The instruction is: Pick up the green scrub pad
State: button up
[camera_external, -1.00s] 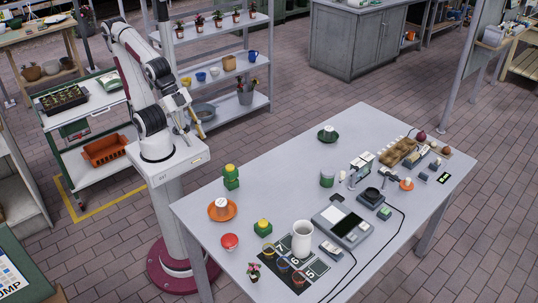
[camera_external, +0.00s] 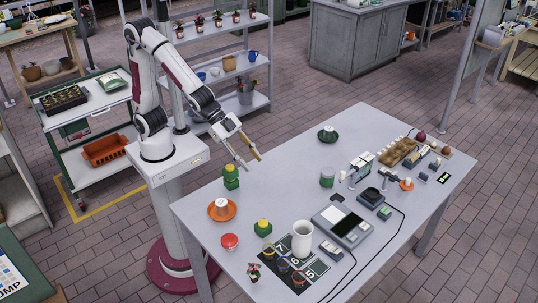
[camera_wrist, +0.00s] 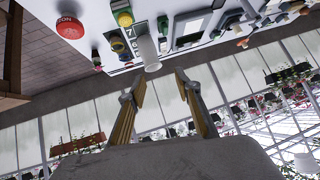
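I cannot tell for sure which thing is the green scrub pad. A green block with a yellow top (camera_external: 262,228) lies near the table's front left, and a taller green piece with a yellow top (camera_external: 231,177) stands near the left edge. A small green item (camera_external: 384,213) lies on the right, beside a dark device. My gripper (camera_external: 254,162) is open and empty, in the air by the table's left edge, to the right of the taller green piece. In the wrist view its two fingers (camera_wrist: 158,84) are spread with nothing between them.
A grey device (camera_external: 342,226) with cables is in the middle. The table's back left is mostly clear.

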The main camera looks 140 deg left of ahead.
jog(key=w+a+f+t, duration=0.1)
jog(key=w+a+f, duration=0.2)
jog(key=f, duration=0.3)
jog(key=w+a+f+t+h, duration=0.1)
jog(key=w+a+f, duration=0.2)
jog(key=w+f, duration=0.2)
jog(key=w+a+f+t+h, duration=0.1)
jog(key=w+a+f, duration=0.2)
jog(key=f, duration=0.5)
jog(key=shift+w+a+f+m+t, duration=0.1)
jog(key=shift+w+f+m+t, duration=0.1)
jog(key=shift+w, duration=0.25)
jog(key=shift+w+a+f+m+t, duration=0.1)
jog(key=shift+w+f+t, duration=0.1)
jog(key=shift+w, duration=0.2)
jog(key=shift+f+h, duration=0.3)
jog(key=shift+f, duration=0.3)
jog(key=shift+w, duration=0.15)
jog(key=shift+x, duration=1.15)
jog(key=shift+w, duration=0.1)
jog(key=shift+x, duration=2.55)
jog(key=shift+r, duration=0.1)
jog(key=c, duration=0.7)
